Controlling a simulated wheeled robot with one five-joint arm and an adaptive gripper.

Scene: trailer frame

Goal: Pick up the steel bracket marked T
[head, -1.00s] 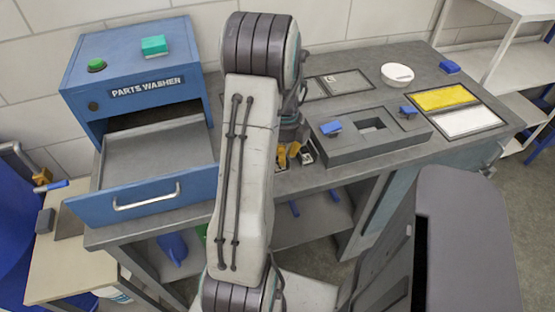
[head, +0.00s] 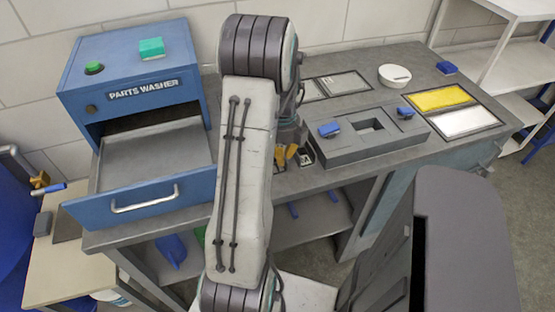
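My gripper (head: 286,155) shows as small orange fingertips low over the front edge of the bench, partly hidden behind my arm. I cannot tell how far apart its fingers are or whether anything is between them. A small dark piece with a pale mark (head: 305,157) lies just right of the fingertips, beside the grey fixture. The mark is too small to read, so I cannot tell whether it is the steel bracket marked T.
The blue parts washer (head: 135,85) stands at left with its drawer (head: 150,165) pulled out. A grey fixture block (head: 375,150) with blue knobs sits right of my gripper. Yellow and white panels (head: 455,110) and a round white dish (head: 394,75) lie farther right.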

